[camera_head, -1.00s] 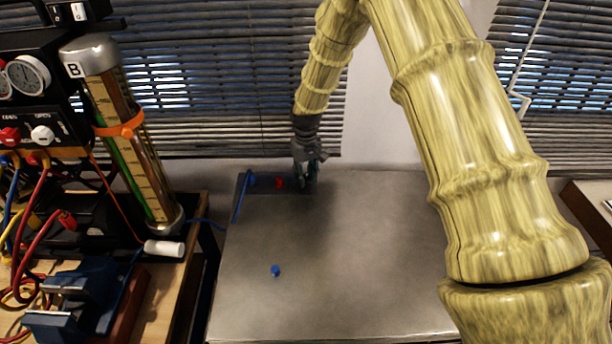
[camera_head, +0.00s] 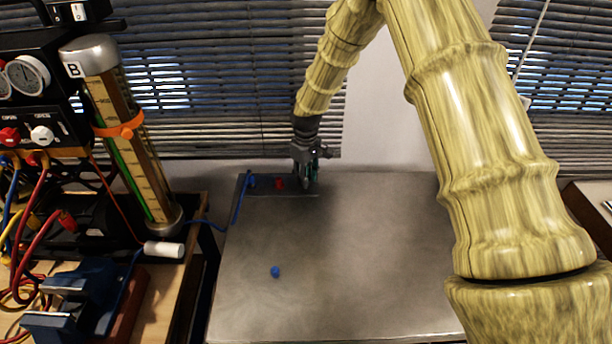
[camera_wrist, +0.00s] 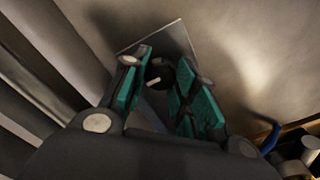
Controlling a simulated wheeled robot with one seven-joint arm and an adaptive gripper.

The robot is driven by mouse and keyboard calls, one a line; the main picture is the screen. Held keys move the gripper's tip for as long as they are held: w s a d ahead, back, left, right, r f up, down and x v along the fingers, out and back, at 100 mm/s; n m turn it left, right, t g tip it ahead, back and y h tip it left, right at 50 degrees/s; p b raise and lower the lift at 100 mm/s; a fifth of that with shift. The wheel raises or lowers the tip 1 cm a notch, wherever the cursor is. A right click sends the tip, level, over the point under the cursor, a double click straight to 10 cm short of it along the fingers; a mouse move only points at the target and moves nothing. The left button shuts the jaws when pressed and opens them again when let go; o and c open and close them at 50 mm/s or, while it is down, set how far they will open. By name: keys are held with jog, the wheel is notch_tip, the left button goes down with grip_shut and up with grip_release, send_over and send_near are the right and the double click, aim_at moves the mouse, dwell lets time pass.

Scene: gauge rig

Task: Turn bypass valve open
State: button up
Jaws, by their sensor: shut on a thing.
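In the wrist view, a dark round knob (camera_wrist: 160,73) with a pale pointer mark sits between the green-padded fingers of my gripper (camera_wrist: 166,86). It stands on a flat grey plate (camera_wrist: 178,38), and no label shows, but it fits the bypass valve. My gripper is shut on this knob. In the head view, my gripper (camera_head: 306,180) is at the back edge of the metal bench top, at the right end of the plate, and hides the knob. The knob's exact angle is hard to tell.
A red fitting (camera_head: 280,183) and a blue fitting (camera_head: 252,182) with a blue hose (camera_head: 241,203) sit just left of my gripper. A tall column (camera_head: 125,135) stands at left.

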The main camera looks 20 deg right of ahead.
jog(key=shift+w+r, duration=0.15)
jog(key=o, duration=1)
notch_tip(320, 180, up, 12)
jog(key=shift+d+f, duration=0.1)
dwell(0.3)
